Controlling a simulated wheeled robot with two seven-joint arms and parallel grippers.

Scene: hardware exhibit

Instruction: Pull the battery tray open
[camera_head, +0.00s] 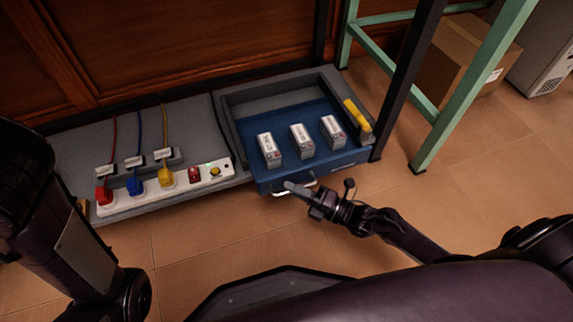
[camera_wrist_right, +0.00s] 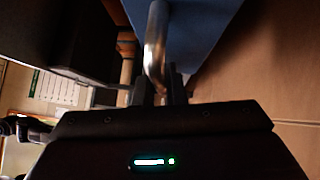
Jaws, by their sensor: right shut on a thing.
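The blue battery tray (camera_head: 318,165) sits in a grey housing (camera_head: 285,83) on the low shelf, with its front standing slightly forward of the panel beside it. Three white batteries stand in it: left (camera_head: 269,151), middle (camera_head: 302,141) and right (camera_head: 333,132). A metal handle (camera_head: 296,189) is on the tray's front. My right gripper (camera_head: 299,190) is shut on this handle; in the right wrist view the handle (camera_wrist_right: 156,45) runs down between the fingers (camera_wrist_right: 164,88).
A white power strip (camera_head: 165,187) with red, blue and yellow plugs lies left of the tray. A yellow-handled object (camera_head: 357,115) is on the housing's right side. A black post (camera_head: 405,80) and green frame leg (camera_head: 470,90) stand right. The tiled floor in front is clear.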

